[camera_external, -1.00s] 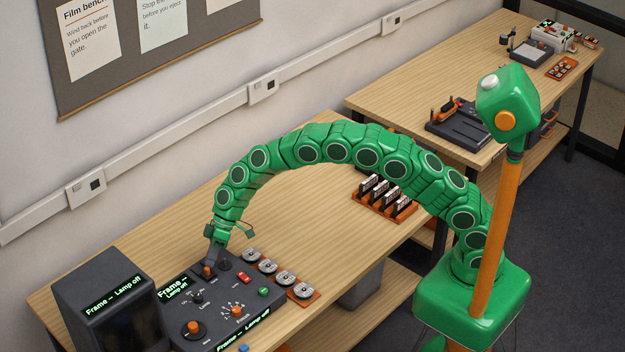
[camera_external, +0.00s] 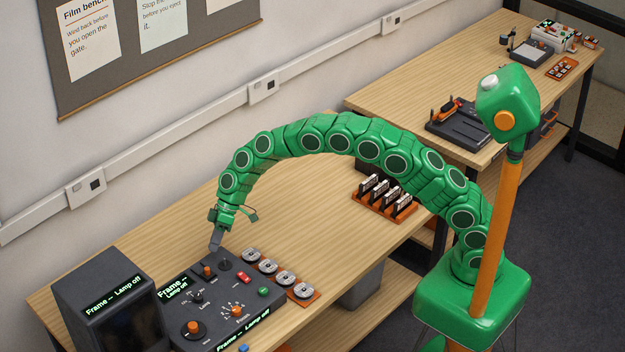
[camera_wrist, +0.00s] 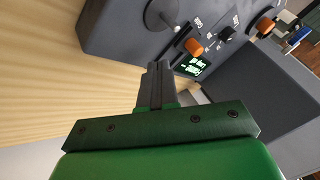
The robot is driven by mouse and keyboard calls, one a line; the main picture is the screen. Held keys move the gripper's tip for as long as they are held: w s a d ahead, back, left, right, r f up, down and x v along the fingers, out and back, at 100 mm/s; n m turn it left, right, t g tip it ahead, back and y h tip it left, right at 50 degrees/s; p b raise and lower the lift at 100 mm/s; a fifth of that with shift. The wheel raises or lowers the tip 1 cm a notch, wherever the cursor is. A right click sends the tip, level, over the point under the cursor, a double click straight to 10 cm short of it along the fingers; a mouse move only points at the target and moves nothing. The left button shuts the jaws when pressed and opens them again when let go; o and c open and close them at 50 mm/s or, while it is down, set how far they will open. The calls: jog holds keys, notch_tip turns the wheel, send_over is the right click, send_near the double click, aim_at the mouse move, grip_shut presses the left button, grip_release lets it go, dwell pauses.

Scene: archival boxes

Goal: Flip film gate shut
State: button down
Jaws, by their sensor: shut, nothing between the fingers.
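The dark film console (camera_external: 210,310) lies on the near end of the wooden bench. Near its back edge stands a small orange-topped control (camera_external: 207,271), beside a dark round part (camera_external: 225,264). I cannot tell for sure which of these is the film gate, or its position. In the wrist view, the orange control (camera_wrist: 193,46) is beyond my fingertips to the right, with the round part (camera_wrist: 161,14) above them. My gripper (camera_external: 215,247) is shut and empty, above the console's back edge, apart from the controls.
A dark monitor box (camera_external: 105,305) reading "Frame – Lamp off" stands left of the console. Film reels (camera_external: 268,266) sit on an orange strip to its right. An orange rack (camera_external: 384,205) stands farther along. The bench behind the console is clear.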

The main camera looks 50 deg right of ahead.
jog(key=v, duration=0.7)
jog(key=shift+d+r, duration=0.2)
jog(key=shift+r, duration=0.05)
jog(key=shift+r, duration=0.1)
jog(key=s+d+r+m+h, duration=0.2)
jog(key=s+d+r, duration=0.4)
jog(key=s+d, duration=0.45)
jog(key=s+d+r+m+h, duration=0.1)
jog(key=s+d+r+m, duration=0.1)
jog(key=s+d+r, duration=0.8)
jog(key=s+d+f+m+h, duration=0.2)
jog(key=s+d+m, duration=0.1)
jog(key=s+d, duration=0.8)
jog(key=s+d+f+m+h, duration=0.2)
jog(key=s+d+m, duration=0.1)
jog(key=s+d, duration=0.9)
jog(key=s, duration=0.4)
jog(key=shift+g, duration=0.4)
jog(key=shift+s+d+f, duration=0.1)
jog(key=shift+f, duration=0.05)
